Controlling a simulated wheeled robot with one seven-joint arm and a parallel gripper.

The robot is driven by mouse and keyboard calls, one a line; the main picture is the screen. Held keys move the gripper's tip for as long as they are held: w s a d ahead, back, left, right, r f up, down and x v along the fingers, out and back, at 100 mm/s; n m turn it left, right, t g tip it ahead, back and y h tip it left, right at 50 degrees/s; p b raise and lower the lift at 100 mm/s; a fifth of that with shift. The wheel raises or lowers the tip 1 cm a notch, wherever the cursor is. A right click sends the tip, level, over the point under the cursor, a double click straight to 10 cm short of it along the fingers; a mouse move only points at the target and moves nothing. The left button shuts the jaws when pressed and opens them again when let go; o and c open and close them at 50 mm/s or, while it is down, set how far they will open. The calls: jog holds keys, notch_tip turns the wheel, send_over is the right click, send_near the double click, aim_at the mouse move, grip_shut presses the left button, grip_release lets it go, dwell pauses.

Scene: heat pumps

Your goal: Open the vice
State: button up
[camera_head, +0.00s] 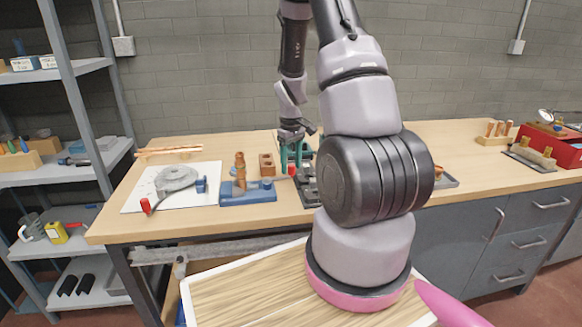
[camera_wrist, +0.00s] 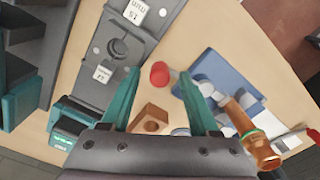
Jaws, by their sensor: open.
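My gripper (camera_head: 290,158) points down over the bench, its two teal fingers spread apart. In the wrist view my gripper (camera_wrist: 160,74) is open, and a small red cylinder (camera_wrist: 159,74) shows between the fingertips; contact cannot be told. The red cylinder also shows in the head view (camera_head: 291,169) by the fingertips. A blue fixture (camera_head: 247,191) with a copper-coloured upright part (camera_head: 239,165) stands to the left. The blue fixture shows in the wrist view (camera_wrist: 226,78) right of the fingers. It may be the vice, but I cannot tell for sure; its jaws are not clear.
A brown block with holes (camera_head: 266,164) stands beside the fixture. A dark plate with white labels (camera_wrist: 120,45) lies close by, mostly hidden behind my arm in the head view. A white sheet (camera_head: 133,198) holds a grey round part. A red box (camera_head: 562,148) sits far right.

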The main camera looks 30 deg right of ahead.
jog(key=shift+f, duration=0.6)
grip_shut()
dwell(1.1)
